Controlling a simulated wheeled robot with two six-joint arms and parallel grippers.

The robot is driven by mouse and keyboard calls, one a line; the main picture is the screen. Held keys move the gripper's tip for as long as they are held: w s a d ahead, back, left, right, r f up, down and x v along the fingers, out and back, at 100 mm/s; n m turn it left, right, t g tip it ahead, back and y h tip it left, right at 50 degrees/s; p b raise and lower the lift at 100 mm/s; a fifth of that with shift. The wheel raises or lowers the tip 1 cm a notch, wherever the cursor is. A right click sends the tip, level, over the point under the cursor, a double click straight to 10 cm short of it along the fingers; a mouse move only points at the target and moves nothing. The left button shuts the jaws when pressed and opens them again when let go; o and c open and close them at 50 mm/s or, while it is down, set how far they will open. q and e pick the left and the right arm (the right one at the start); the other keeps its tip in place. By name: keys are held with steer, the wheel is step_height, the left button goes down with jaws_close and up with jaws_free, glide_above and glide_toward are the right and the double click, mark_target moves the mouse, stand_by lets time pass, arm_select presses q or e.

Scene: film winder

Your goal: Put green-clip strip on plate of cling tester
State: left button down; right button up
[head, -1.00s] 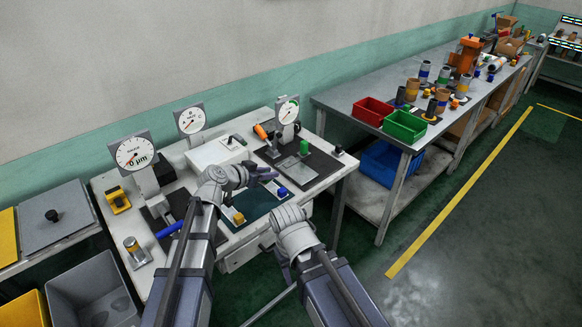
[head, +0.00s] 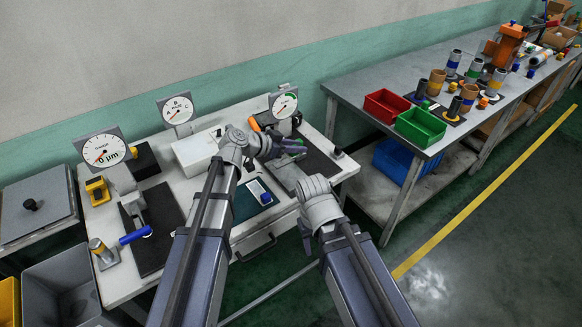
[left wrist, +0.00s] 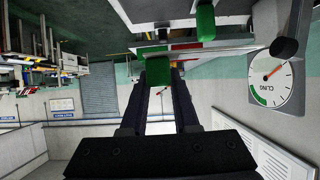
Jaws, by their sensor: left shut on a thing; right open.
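My left gripper (head: 292,147) is over the cling tester (head: 283,103), the dial stand at the right end of the bench. In the left wrist view the left gripper (left wrist: 160,90) is shut on the green clip (left wrist: 158,72) of the strip; the strip itself is hard to make out. The tester's CLING dial (left wrist: 272,78) and another green block (left wrist: 205,22) show beside it. The tester's grey plate (head: 287,174) lies below the gripper, partly covered by my arms; contact cannot be told. My right gripper (head: 312,186) is open and low in front of the bench, its fingers mostly hidden.
A blue-clip strip (head: 264,196) lies on the teal mat (head: 243,208). Two other dial gauges, one gauge (head: 103,150) and another gauge (head: 177,109), stand to the left. Red bin (head: 386,104) and green bin (head: 420,126) sit on the grey table at right.

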arm_select(q)
steer(key=b, duration=0.6)
glide_above(295, 176)
steer(key=shift+s+f, duration=0.1)
steer(key=shift+f, duration=3.05)
steer(key=shift+f, duration=0.1)
step_height(295, 176, down, 4)
steer(key=b, duration=0.4)
steer(key=shift+r, duration=0.25)
steer(key=shift+f, duration=0.2)
steer(key=c, duration=0.7)
jaws_free()
steer(key=shift+o, duration=0.2)
steer(key=shift+r, duration=0.1)
steer(key=shift+r, duration=0.1)
